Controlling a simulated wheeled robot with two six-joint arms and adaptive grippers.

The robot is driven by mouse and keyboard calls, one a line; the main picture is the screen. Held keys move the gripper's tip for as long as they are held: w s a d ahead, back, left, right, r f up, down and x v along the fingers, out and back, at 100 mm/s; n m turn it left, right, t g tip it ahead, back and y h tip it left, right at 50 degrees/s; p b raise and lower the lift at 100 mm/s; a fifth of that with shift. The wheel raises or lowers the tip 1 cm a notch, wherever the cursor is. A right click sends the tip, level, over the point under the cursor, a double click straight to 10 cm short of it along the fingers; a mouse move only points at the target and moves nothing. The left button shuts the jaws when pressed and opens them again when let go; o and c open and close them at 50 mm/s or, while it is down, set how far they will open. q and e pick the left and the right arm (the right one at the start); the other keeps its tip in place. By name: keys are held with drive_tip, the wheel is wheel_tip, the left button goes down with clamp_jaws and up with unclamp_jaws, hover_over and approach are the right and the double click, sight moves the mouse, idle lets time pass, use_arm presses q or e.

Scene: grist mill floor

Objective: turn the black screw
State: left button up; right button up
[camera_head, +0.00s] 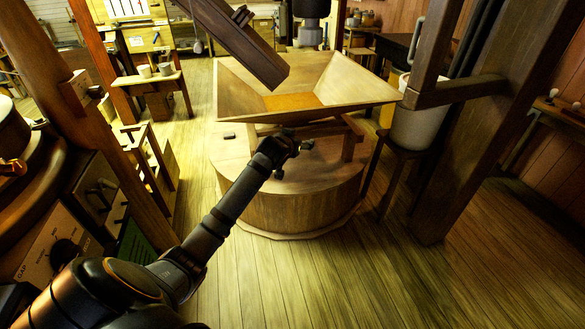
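I cannot tell for certain which part is the black screw. A black knob (66,252) sits on the wooden box marked "GAP" at the lower left. A small dark piece (229,135) lies on the round wooden casing's top, and a dark fitting (241,15) sits on the sloping chute. My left gripper (293,160) is over the front of the round casing, below the hopper. Its dark fingertips look spread apart, with nothing visible between them. The gripper hides part of the hopper stand behind it. My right gripper is not in view.
The wooden hopper (350,92) stands above the round casing (300,210), under the chute (232,40). A thick post (480,130) and a white bucket (416,125) on a stool are at the right. A wooden rack (150,160) is at the left. The floor in front is clear.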

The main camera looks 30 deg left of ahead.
use_arm(q)
wheel_tip(320, 180, down, 10)
drive_tip(key=s+g, duration=0.1)
drive_tip(key=shift+a+f+b, duration=0.25)
drive_tip(key=shift+a+b, duration=0.05)
idle(0.3)
drive_tip(key=s+d+f+g+h, duration=0.1)
drive_tip(key=s+f+g, duration=0.1)
drive_tip(key=s+f, duration=0.75)
drive_tip(key=s+d+f+m+g, duration=0.15)
drive_tip(key=s+f, duration=0.35)
drive_tip(key=f, duration=1)
drive_tip(key=s+d+f+g+h, duration=0.1)
drive_tip(key=s+f+g, duration=0.1)
drive_tip(key=s+f, duration=0.75)
drive_tip(key=s+d+f+g, duration=0.1)
drive_tip(key=s+d+f, duration=0.2)
drive_tip(key=s+f, duration=0.3)
drive_tip(key=s+d+f+m+g, duration=0.1)
drive_tip(key=s+f, duration=0.5)
drive_tip(key=s, duration=0.8)
drive_tip(key=s+d+f+g+h, duration=0.1)
drive_tip(key=s+d+f, duration=0.4)
drive_tip(key=s, duration=0.6)
drive_tip(key=shift+f+g, duration=0.4)
drive_tip(key=shift+g, duration=0.45)
drive_tip(key=shift+d+m, duration=0.1)
drive_tip(key=shift+m, duration=0.15)
drive_tip(key=shift+w, duration=0.15)
